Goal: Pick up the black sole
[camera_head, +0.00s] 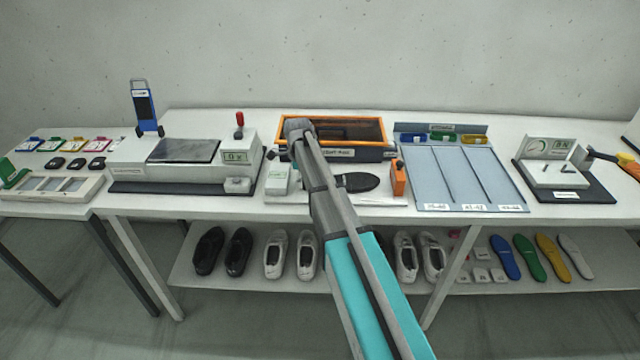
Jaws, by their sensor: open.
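The black sole (357,182) lies flat on a white board (385,199) at the middle of the long table, in front of the orange-rimmed box. My arm crosses in front of its left end and hides part of it. The arm rises from the bottom of the view to a dark rounded joint over the box's left front corner. I cannot make out my gripper's fingers; the arm seems to hide them.
An orange-rimmed box (363,119) stands behind the sole. An orange block (398,177) stands close at the sole's right, and a small white device (277,180) is to the left. A press (180,165) and a blue-grey tray (460,180) flank this area.

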